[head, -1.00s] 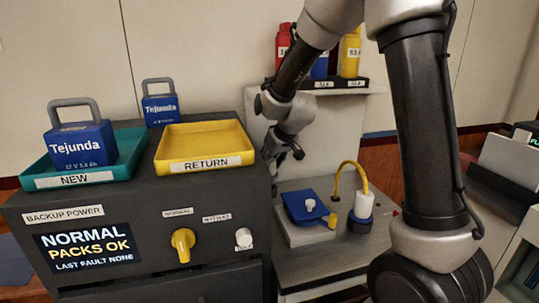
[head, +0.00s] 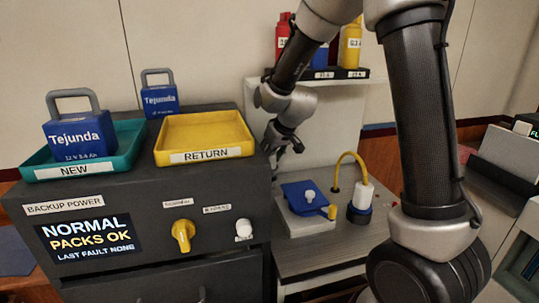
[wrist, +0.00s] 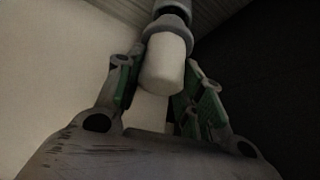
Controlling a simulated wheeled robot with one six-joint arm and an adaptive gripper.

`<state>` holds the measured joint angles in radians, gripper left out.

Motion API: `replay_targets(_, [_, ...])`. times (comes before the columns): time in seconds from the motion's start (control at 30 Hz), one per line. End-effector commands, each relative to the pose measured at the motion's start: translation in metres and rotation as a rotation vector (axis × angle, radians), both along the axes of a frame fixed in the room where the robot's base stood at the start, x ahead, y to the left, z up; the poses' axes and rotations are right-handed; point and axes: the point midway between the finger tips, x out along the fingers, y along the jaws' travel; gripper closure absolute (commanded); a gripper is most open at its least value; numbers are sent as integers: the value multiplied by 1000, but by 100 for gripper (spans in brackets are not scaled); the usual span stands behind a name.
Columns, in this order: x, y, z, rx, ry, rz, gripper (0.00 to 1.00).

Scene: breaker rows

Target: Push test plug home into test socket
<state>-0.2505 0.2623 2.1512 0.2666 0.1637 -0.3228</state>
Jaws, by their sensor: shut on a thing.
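My gripper (head: 290,146) is low beside the right side of the grey cabinet, over the back left of the bench. In the wrist view, my gripper (wrist: 160,92) has its two green-padded fingers on either side of a white cylindrical plug (wrist: 165,62). It is shut on this plug, with a grey collar (wrist: 168,22) at the plug's far end. I cannot tell whether the plug is seated, and the socket is not clearly visible. In the head view the held plug is hidden.
A blue-lidded box (head: 305,194) sits on the bench (head: 320,255). The cabinet (head: 130,222) stands close on the left, with a yellow RETURN tray (head: 205,155) and teal NEW tray (head: 125,160) on top. A shelf (head: 340,83) with bottles is behind my arm.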

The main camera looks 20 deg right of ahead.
Motion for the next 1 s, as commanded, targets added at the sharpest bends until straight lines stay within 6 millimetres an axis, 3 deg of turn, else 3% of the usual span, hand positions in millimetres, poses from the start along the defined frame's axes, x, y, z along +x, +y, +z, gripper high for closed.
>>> replay_targets(1.0, [0,0,-11,1,0,1,90])
